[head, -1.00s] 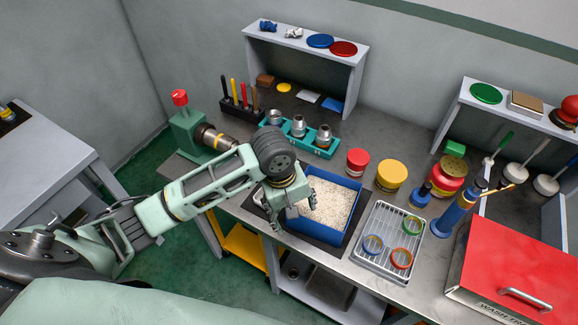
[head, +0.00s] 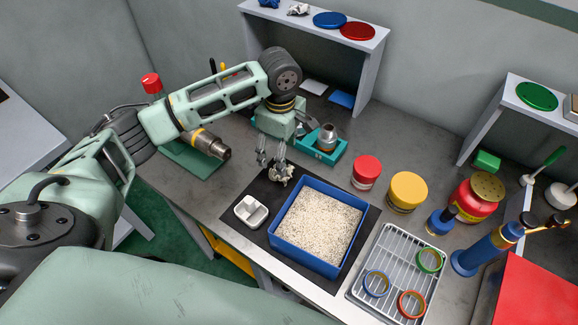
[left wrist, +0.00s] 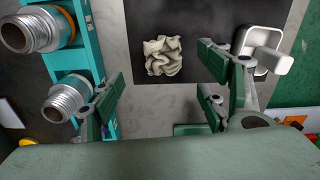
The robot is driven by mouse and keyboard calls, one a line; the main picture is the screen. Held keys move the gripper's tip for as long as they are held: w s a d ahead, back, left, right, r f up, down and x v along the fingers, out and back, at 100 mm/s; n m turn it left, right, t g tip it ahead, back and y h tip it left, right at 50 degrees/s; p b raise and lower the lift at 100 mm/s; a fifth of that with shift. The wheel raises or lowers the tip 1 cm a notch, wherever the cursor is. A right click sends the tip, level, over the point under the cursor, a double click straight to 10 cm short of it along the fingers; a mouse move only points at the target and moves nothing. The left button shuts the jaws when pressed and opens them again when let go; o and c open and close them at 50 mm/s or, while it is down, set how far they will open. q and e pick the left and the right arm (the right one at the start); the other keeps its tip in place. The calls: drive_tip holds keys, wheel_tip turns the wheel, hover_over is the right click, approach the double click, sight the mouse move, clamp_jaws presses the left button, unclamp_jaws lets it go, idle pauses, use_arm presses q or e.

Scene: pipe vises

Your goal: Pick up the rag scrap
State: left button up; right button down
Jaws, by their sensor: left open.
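The rag scrap (head: 285,178) is a crumpled off-white cloth lying on the black mat (head: 258,186), by the far left corner of the blue tray. In the left wrist view the rag scrap (left wrist: 162,57) lies near the mat's edge, in line with the gap between the fingers. My left gripper (head: 272,161) points down just above and behind it, partly overlapping it in the head view. In the left wrist view the gripper (left wrist: 160,68) is open, with nothing between its fingers. My right gripper is in neither view.
The blue tray (head: 276,242) of pale granules stands close to the rag. A small white holder (head: 250,211) sits on the mat. A teal rack (head: 327,156) with metal fittings is behind the gripper. A red-lidded jar (head: 366,170) stands to the right.

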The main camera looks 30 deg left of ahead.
use_arm(q)
drive_tip(key=shift+f, duration=0.5)
drive_tip(key=shift+s+f+p, duration=0.3)
drive_tip(key=shift+f+p, duration=0.05)
drive_tip(key=shift+f, duration=0.25)
drive_tip(key=shift+s+f+p, duration=0.25)
drive_tip(key=shift+f+p, duration=0.1)
drive_tip(key=shift+f, duration=0.2)
wheel_tip(320, 180, down, 3)
drive_tip(key=shift+w+r, duration=0.1)
drive_tip(key=shift+w, duration=0.05)
drive_tip(key=shift+w+f+p, duration=0.1)
drive_tip(key=shift+f+p, duration=0.2)
drive_tip(key=shift+f, duration=0.2)
drive_tip(key=c, duration=0.6)
drive_tip(key=shift+c, duration=1)
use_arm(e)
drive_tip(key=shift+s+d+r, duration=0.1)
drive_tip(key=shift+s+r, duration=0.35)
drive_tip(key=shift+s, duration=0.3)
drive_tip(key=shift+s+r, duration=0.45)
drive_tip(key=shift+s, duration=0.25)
